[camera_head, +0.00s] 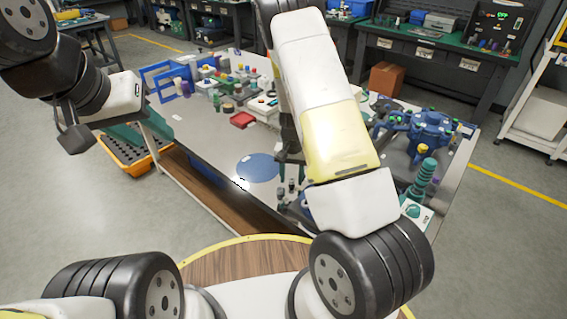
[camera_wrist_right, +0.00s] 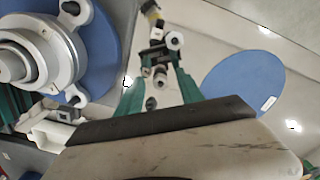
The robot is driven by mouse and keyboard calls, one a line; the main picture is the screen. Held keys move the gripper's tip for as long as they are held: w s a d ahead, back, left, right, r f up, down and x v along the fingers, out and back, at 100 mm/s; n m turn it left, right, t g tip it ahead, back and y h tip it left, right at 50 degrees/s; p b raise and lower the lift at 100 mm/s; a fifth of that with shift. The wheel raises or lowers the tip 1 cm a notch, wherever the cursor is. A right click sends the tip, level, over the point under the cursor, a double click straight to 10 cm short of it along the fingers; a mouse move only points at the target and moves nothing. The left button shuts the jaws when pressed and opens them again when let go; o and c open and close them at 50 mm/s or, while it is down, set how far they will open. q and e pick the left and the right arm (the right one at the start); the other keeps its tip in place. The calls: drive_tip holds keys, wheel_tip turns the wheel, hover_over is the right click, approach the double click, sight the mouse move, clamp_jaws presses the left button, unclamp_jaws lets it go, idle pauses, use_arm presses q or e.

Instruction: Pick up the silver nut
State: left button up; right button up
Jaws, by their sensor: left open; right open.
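In the right wrist view, a small silver nut (camera_wrist_right: 160,77) appears between the green fingers of my right gripper (camera_wrist_right: 157,82), near their tips. The fingers are apart on either side of it, and I cannot tell whether they touch it. Another small dark, ring-like piece (camera_wrist_right: 150,103) shows lower between the fingers. In the head view, my right forearm hides most of the right gripper and the nut cannot be made out.
A blue round mat (camera_head: 258,168) lies on the grey table (camera_head: 205,140). A large silver flanged part (camera_wrist_right: 40,55) on a blue disc is close left in the wrist view. Blue equipment (camera_head: 428,130) stands at the right; a red tray (camera_head: 242,120) and small items fill the back.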

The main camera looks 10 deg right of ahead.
clamp_jaws()
